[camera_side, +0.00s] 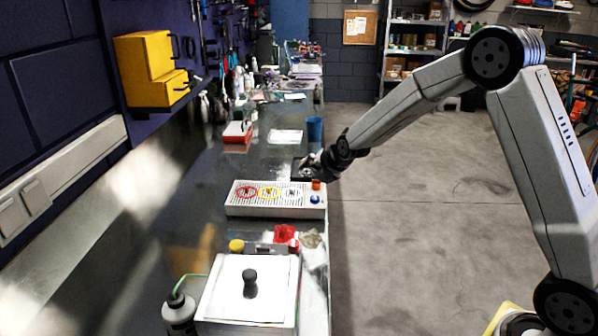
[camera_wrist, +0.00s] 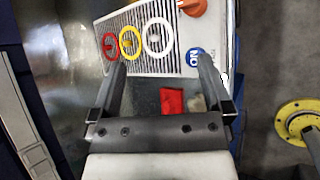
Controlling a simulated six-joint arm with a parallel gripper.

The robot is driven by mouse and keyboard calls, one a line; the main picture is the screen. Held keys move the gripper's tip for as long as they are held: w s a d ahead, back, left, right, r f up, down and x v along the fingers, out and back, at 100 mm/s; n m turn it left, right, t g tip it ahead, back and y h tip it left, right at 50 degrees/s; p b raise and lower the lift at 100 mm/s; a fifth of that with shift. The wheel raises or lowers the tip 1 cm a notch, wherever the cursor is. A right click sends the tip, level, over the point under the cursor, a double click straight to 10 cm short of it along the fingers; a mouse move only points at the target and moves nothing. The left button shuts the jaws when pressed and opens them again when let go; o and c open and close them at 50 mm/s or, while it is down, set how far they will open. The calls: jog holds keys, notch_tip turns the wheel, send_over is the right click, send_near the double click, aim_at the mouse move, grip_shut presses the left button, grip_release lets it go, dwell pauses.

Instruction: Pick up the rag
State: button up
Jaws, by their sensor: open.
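A small red cloth-like piece (camera_side: 285,233) lies on the bench between the control panel and the white box in the side view. A beige-grey crumpled piece (camera_side: 311,238) lies just right of it near the bench edge. I cannot tell for certain which of the two is the rag. In the wrist view the red piece (camera_wrist: 172,102) and the pale piece (camera_wrist: 197,103) show between the finger bases. My gripper (camera_side: 305,170) hovers over the far side of the panel, apart from both pieces. Its fingers (camera_wrist: 160,62) are spread and empty.
The control panel (camera_side: 235,204) has ringed symbols, an orange knob (camera_wrist: 193,6) and a blue button (camera_wrist: 195,57). A white box (camera_side: 222,300) with a black knob stands in front. A yellow round item (camera_side: 237,246), grey bottle (camera_side: 179,314) and blue cup (camera_side: 315,129) are nearby.

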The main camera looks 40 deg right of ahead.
aim_at(284, 228)
jog(key=m, duration=0.1)
jog(key=a+f+m, duration=0.1)
jog(key=m+g, duration=0.1)
jog(key=shift+s+a+f+m+y, duration=0.2)
jog(key=shift+s+a+m+y, duration=0.05)
jog(key=shift+a+m+y, duration=0.15)
jog(key=s+a+f+m+g+y, duration=0.2)
jog(key=a+m, duration=0.6)
jog(key=m, duration=0.4)
jog(key=shift+s+g+y, duration=0.3)
jog(key=shift+g+y, duration=0.6)
jog(key=shift+g, duration=0.3)
jog(key=shift+x, duration=1.25)
jog(key=shift+f, duration=0.1)
jog(key=shift+x, duration=2.5)
jog(key=shift+s+a, duration=0.1)
jog(key=shift+s, duration=0.1)
